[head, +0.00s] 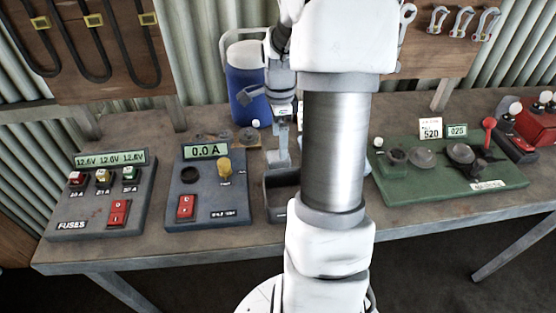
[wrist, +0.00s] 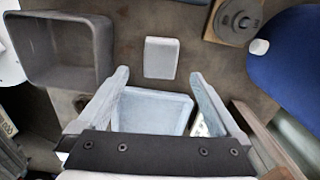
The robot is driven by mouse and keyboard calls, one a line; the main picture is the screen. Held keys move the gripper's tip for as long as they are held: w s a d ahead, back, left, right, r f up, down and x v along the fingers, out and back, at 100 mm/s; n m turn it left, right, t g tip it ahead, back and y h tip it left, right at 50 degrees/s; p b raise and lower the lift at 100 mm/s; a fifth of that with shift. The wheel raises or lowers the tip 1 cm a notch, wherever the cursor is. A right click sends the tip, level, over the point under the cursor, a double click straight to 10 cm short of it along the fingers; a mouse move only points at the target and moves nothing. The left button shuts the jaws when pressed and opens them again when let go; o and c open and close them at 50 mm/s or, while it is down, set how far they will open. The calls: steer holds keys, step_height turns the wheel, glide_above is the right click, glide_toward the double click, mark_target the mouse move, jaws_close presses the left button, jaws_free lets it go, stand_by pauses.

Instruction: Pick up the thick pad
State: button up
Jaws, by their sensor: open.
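My gripper (wrist: 159,74) is open and points down over the bench, with its two pale fingers spread apart. A smaller, light grey block (wrist: 161,57) lies just beyond the fingertips. The pictures do not clearly show which of the two is thicker. In the head view my gripper (head: 282,130) is above the bench, and a pale block (head: 277,159) shows below it; my arm hides the area to its right.
A dark open tray (head: 280,208) stands nearer the front edge. A blue cooler (head: 247,95) stands behind, near my gripper. A meter box (head: 208,210) and fuse box (head: 100,205) are left. A green panel (head: 430,187) with knobs is right. A round-weight base (wrist: 236,18) is close.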

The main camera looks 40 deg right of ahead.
mark_target(278, 156)
steer(key=shift+w+a+f, duration=0.1)
steer(key=shift+f, duration=2.6)
steer(key=c, duration=1.4)
steer(key=shift+r, duration=0.45)
steer(key=r, duration=0.4)
steer(key=shift+s+d, duration=0.2)
steer(key=shift+d, duration=0.15)
steer(key=s+d+r, duration=0.2)
steer(key=d, duration=0.1)
steer(key=s+d+r, duration=0.2)
steer(key=d, duration=0.1)
steer(key=s+d+r, duration=0.2)
steer(key=d, duration=0.1)
steer(key=shift+r+p, duration=0.1)
steer(key=shift+p, duration=0.2)
